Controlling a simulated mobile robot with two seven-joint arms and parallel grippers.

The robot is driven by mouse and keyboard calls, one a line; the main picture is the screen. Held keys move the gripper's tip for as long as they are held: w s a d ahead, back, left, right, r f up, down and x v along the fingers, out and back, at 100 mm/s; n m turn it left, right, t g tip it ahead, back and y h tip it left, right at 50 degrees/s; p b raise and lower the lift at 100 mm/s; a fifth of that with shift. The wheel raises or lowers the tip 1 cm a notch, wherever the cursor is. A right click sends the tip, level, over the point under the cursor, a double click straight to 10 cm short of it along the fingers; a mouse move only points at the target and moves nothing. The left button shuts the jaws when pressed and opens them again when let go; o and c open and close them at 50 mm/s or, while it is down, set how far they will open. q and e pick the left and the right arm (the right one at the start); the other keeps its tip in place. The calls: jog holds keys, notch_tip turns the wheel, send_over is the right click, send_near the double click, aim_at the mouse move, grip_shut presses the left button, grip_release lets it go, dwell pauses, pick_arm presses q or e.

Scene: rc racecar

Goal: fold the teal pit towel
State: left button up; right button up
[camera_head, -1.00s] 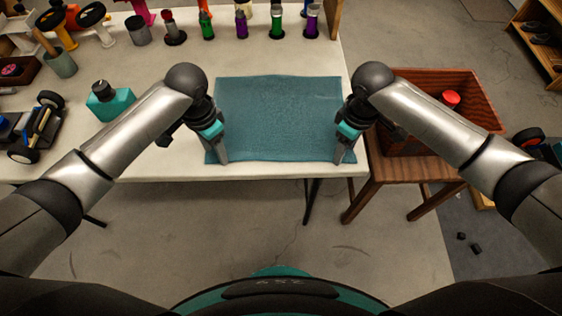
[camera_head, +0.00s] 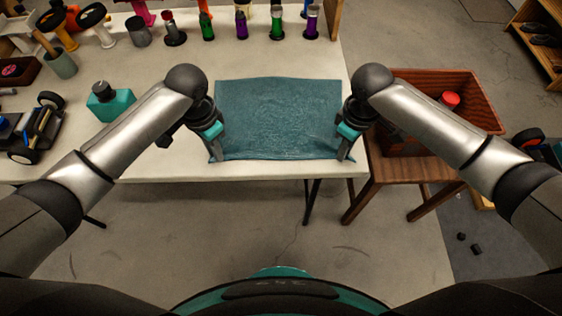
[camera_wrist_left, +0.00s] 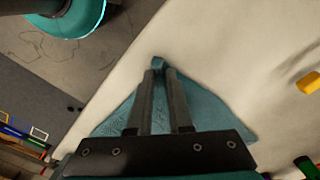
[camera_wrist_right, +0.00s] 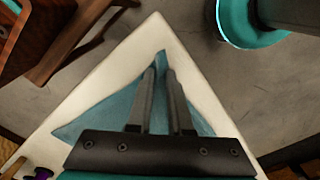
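The teal pit towel (camera_head: 278,115) lies spread out on the white table, with ripples on its surface. My left gripper (camera_head: 216,156) is at its near left corner, and my right gripper (camera_head: 345,155) is at its near right corner. In the left wrist view, the fingers (camera_wrist_left: 161,75) are close together with a bit of towel pinched between the tips. In the right wrist view, the fingers (camera_wrist_right: 161,68) are also close together on a pointed corner of the towel (camera_wrist_right: 110,112). The towel's near edge looks slightly raised between the grippers.
The white table (camera_head: 165,35) holds a teal bottle (camera_head: 112,103) and an RC car (camera_head: 38,128) on the left. Several coloured bottles stand along the back. A wooden crate (camera_head: 480,100) with a red-capped item sits on a stool at the right.

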pick_arm(q)
jog(key=shift+a+f, duration=0.1)
grip_shut()
pick_arm(e)
jog(key=shift+s+d+f, duration=0.1)
jog(key=shift+d+f, duration=0.05)
grip_shut()
jog(key=shift+r, duration=0.2)
